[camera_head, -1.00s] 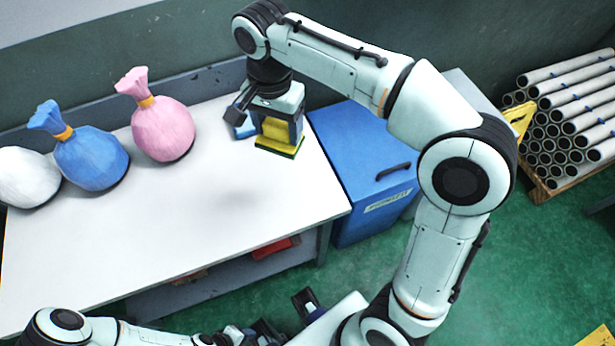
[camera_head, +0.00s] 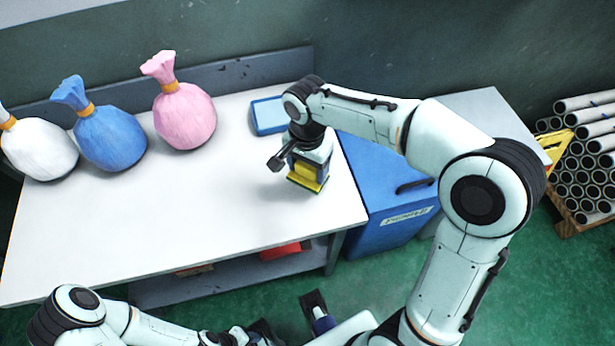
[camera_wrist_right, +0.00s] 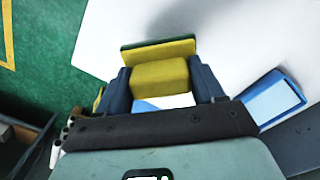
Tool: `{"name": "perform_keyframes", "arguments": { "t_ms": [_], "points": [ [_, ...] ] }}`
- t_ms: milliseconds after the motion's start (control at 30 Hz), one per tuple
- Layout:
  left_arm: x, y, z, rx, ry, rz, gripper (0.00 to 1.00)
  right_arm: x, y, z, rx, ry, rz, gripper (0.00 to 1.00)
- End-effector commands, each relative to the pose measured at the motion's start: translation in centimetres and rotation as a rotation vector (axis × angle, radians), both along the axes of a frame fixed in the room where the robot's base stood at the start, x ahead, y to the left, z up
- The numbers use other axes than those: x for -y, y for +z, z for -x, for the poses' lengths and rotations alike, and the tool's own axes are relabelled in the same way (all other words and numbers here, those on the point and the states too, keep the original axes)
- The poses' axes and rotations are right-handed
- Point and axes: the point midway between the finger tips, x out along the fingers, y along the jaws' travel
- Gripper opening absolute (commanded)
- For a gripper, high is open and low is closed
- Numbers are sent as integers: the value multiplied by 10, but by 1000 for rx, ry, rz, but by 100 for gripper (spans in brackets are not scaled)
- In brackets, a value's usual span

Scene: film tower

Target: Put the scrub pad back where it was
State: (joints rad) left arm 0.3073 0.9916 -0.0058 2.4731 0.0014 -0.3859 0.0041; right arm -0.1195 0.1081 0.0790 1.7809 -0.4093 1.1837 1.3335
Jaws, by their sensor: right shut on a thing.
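The scrub pad (camera_head: 306,172) is a yellow block with a green layer on its outer face. My right gripper (camera_head: 305,165) is shut on it, over the right end of the white table. In the right wrist view the pad (camera_wrist_right: 160,74) sits between the two dark fingers (camera_wrist_right: 162,85), its green layer facing away from the gripper. I cannot tell whether the pad touches the table. A shallow blue tray (camera_head: 268,115) lies on the table behind the pad, with nothing visible in it. My left gripper (camera_head: 262,333) is partly visible at the bottom edge; its jaw state is unclear.
White, blue and pink tied bags (camera_head: 185,117) stand along the table's (camera_head: 190,215) back left. A blue lidded bin (camera_head: 390,205) stands against the table's right side. Stacked pipes (camera_head: 585,165) are at the far right. The table's middle and front are clear.

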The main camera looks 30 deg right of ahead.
Motion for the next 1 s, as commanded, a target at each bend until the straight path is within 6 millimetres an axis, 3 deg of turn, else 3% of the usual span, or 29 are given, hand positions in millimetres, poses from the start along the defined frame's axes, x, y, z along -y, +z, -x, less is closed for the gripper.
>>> {"name": "perform_keyframes", "arguments": {
  "t_ms": [333,767,800,833,1000],
  "points": [
    [0,-6,-1,6,1,0,43,0,-43,1,-3,0,-1,39],
    [0,-8,-2,10,2,-2,43,0,-49,0,-1,0,-1,39],
    [0,-7,-2,10,2,-1,43,0,-48,0,0,0,0,81],
    [0,-7,-2,10,2,-2,43,0,-48,0,0,0,0,91],
    [0,-7,-2,10,2,-1,43,0,-48,0,-1,0,-1,93]
  ]
}}
